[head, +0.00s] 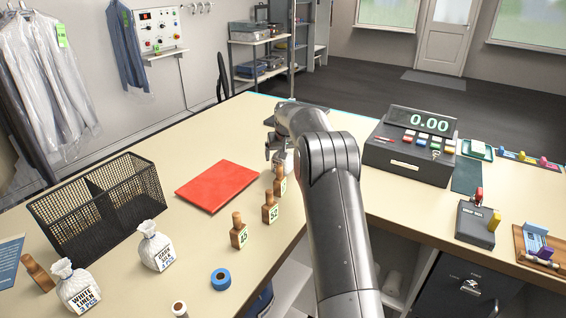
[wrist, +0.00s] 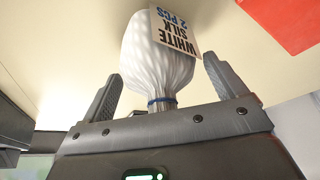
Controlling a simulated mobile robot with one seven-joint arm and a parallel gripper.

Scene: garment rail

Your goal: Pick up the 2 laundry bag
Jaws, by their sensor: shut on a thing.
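A white laundry bag (wrist: 155,60) with a tag reading WHITE SILK 2 PCS sits between the two fingers of my gripper (wrist: 163,72) in the wrist view. A blue tie closes its neck. My gripper is shut on it at the neck end. In the head view my gripper (head: 277,150) is over the counter, right of the red folder, and my arm hides most of it and the bag. Whether the bag touches the counter is unclear. Two other white bags, one tagged WHITE LINEN 3 PCS (head: 77,287) and one with a hard-to-read tag (head: 155,252), stand at the front left.
Wooden numbered blocks (head: 239,232) stand close to my arm on its left. A red folder (head: 217,186) lies mid-counter. A black mesh basket (head: 100,205) is at left, a blue tape roll (head: 221,279) in front. The cash register (head: 410,145) stands at right. The counter's back left is clear.

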